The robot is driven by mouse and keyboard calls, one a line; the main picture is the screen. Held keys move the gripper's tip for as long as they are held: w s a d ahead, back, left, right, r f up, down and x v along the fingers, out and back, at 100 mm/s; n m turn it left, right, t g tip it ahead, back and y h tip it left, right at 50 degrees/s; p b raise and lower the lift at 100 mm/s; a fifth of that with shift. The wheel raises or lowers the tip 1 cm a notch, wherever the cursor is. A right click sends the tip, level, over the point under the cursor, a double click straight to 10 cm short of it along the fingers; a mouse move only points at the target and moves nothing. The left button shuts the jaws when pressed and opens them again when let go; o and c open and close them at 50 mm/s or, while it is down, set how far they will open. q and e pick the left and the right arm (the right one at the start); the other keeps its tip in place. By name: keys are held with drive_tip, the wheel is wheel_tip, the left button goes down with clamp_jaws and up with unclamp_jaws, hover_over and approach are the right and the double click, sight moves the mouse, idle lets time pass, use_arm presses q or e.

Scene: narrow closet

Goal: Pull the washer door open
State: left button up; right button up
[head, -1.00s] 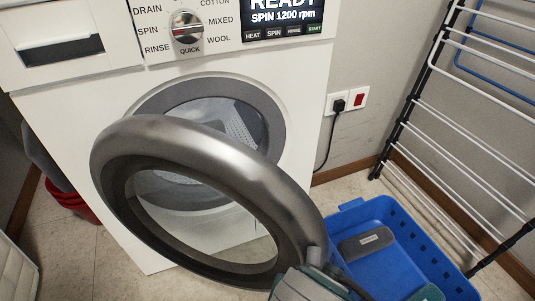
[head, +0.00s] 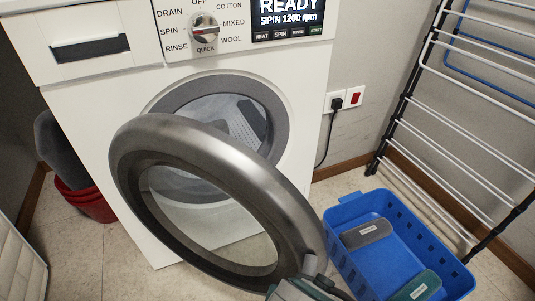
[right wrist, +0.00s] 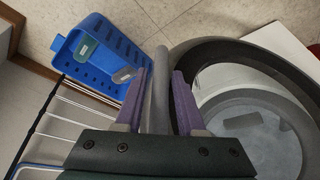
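The white washer (head: 75,110) faces me. Its round grey door (head: 235,175) stands swung open in front of the porthole (head: 265,110), with the drum showing through. My right gripper (head: 312,276) is at the door's lower right edge, partly cut off by the bottom of the head view. In the right wrist view, my right gripper's purple fingers (right wrist: 158,100) lie on both sides of a grey edge or handle part of the door (right wrist: 155,85) and appear closed on it. The dark door ring (right wrist: 250,52) is beside them. My left gripper is not in view.
A blue basket (head: 400,230) holding grey and green items stands on the floor right of the door. A drying rack (head: 450,120) leans along the right wall. A plugged-in socket (head: 336,102) is behind.

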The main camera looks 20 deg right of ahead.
drive_tip(key=shift+o, duration=0.8)
drive_tip(key=shift+r, duration=0.1)
drive_tip(key=p+v, duration=0.6)
drive_tip(key=v, duration=0.4)
drive_tip(key=shift+p, duration=0.3)
drive_tip(key=shift+c, duration=0.2)
